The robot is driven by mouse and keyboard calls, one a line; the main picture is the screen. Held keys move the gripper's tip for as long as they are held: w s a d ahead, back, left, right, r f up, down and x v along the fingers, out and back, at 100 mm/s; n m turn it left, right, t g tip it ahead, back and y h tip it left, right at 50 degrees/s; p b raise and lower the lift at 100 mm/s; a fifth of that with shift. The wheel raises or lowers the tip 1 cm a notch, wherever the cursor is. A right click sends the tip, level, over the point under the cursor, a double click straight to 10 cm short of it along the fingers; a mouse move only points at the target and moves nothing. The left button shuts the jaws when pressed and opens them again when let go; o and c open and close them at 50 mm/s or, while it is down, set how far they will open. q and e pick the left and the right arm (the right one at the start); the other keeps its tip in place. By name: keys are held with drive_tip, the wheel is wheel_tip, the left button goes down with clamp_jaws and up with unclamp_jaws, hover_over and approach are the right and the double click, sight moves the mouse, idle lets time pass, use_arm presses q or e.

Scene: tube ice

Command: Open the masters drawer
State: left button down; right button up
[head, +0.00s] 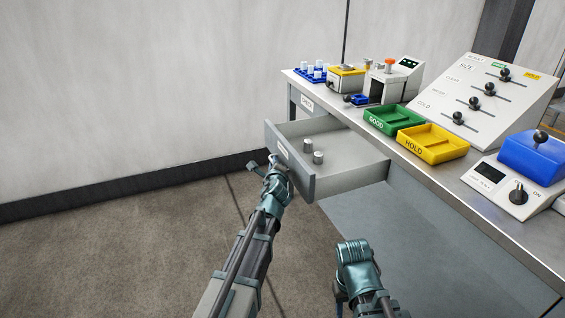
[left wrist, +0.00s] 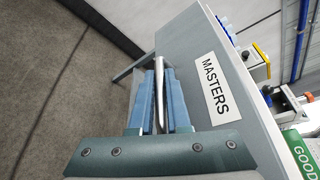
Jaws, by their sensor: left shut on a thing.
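The masters drawer (head: 345,178) stands pulled out from the left end of the bench, with its inside showing. Two grey cylinders (head: 312,150) stand in it. Its front (left wrist: 235,125) carries a MASTERS label (left wrist: 214,87) in the left wrist view. My left gripper (head: 276,168) is at the outer face of the drawer front. In the left wrist view its fingers (left wrist: 160,100) are shut on the metal bar handle (left wrist: 159,85). My right gripper (head: 341,294) is low in front of the bench, away from the drawer; its fingers are mostly hidden.
On the bench top are a green GOOD tray (head: 394,121), a yellow HOLD tray (head: 433,144), a blue rack (head: 313,74), a sloped slider panel (head: 485,100) and a box with a knob (head: 505,187). The floor (head: 130,250) left of the drawer is clear.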

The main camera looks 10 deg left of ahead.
use_arm(q)
drive_tip(key=shift+s+a, duration=0.2)
drive_tip(key=c, duration=1.2)
unclamp_jaws()
drive_tip(key=shift+o, duration=0.2)
